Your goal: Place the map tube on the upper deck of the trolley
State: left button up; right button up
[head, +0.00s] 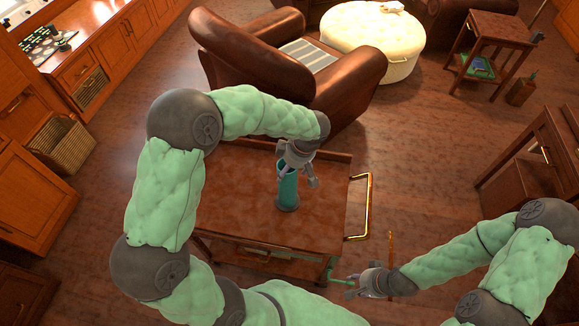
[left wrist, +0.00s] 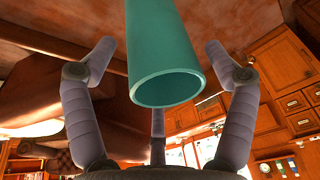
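The map tube (head: 288,187) is teal with a dark lower end. It stands roughly upright on the brown wooden upper deck of the trolley (head: 325,219). My left gripper (head: 298,174) is over the tube's top with its fingers spread. In the left wrist view the tube's round open end (left wrist: 167,88) lies between the spread fingers (left wrist: 160,60), with gaps on both sides. My right gripper (head: 352,284) is low beside the trolley's front right corner, near a small green piece (head: 340,282); its finger opening is too small to judge.
A brass handle (head: 366,207) sticks out at the trolley's right side. A leather armchair (head: 255,60) stands close behind it, with a cream ottoman (head: 372,42) beyond. Wooden cabinets (head: 30,185) line the left. A desk (head: 535,165) stands at the right, with open floor before it.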

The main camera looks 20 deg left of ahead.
pick_arm(q)
jog(key=shift+r, duration=0.1)
jog(key=p+v, duration=0.4)
jog(key=v, duration=0.8)
jog(key=s+d+f+m+h, duration=0.2)
jog(key=s+d+f+m, duration=0.1)
jog(key=f, duration=0.5)
jog(key=s+d+f+m+h, duration=0.2)
jog(key=s+d+f+m, duration=0.1)
jog(key=f, duration=0.5)
jog(key=s+d+f+m+g+h, duration=0.1)
jog(key=s+d+f+m+h, duration=0.2)
jog(key=f, duration=0.6)
jog(key=shift+s+d+m, duration=0.25)
jog(key=shift+s+m, duration=0.15)
jog(key=shift+s, duration=0.25)
jog(key=shift+s+d+m, duration=0.25)
jog(key=shift+s+m, duration=0.15)
jog(key=shift+s, duration=0.25)
jog(key=s+f+m, duration=0.1)
jog(key=s, duration=0.1)
jog(key=s+f+m, duration=0.1)
jog(key=s+f, duration=0.1)
jog(key=s+f+m+t, duration=0.1)
jog(key=s+f, duration=0.1)
jog(key=shift+s+a+f, duration=0.1)
jog(key=shift+a+f, duration=0.1)
jog(key=shift+a, duration=0.1)
